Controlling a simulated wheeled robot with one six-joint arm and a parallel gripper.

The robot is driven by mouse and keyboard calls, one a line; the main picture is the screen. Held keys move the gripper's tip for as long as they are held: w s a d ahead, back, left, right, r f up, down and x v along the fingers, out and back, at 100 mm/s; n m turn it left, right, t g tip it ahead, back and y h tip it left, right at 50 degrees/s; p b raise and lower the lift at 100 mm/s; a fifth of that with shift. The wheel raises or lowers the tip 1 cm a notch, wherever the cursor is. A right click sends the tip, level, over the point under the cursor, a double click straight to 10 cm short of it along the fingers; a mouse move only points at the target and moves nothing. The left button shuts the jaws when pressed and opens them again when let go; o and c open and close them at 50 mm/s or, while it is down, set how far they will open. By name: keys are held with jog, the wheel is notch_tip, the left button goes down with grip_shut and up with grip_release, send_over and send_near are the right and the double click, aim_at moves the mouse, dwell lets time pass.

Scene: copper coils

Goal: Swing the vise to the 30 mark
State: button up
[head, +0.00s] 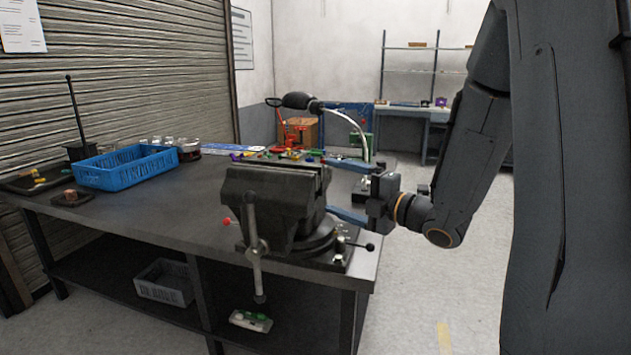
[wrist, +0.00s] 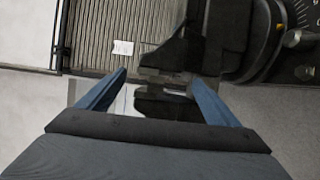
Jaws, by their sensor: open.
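The dark grey vise (head: 275,205) stands on the near right corner of the workbench, with its handle bar hanging at the front. Its round swivel base has a red-knobbed lever at the left and a black-knobbed lever at the right. In the wrist view the vise body (wrist: 190,45) is beyond my fingers, and part of the base's dial (wrist: 285,35) with white marks shows at top right. The mark it points to cannot be read. My gripper (head: 335,190) is at the vise's right side, blue fingers apart. They also show apart in the wrist view (wrist: 160,90).
A blue crate (head: 127,166), jars and small trays stand on the left of the workbench (head: 165,215). Small coloured parts and a lamp (head: 335,110) are behind the vise. A grey bin (head: 163,283) is on the lower shelf. Open floor lies right of the bench.

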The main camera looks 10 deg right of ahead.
aim_at(322, 183)
jog(key=p+x, duration=0.1)
jog(key=x, duration=0.5)
jog(key=shift+w+a, duration=0.25)
jog(key=shift+w, duration=0.05)
jog(key=shift+c, duration=0.4)
jog(key=c, duration=1.4)
jog(key=shift+c, duration=0.2)
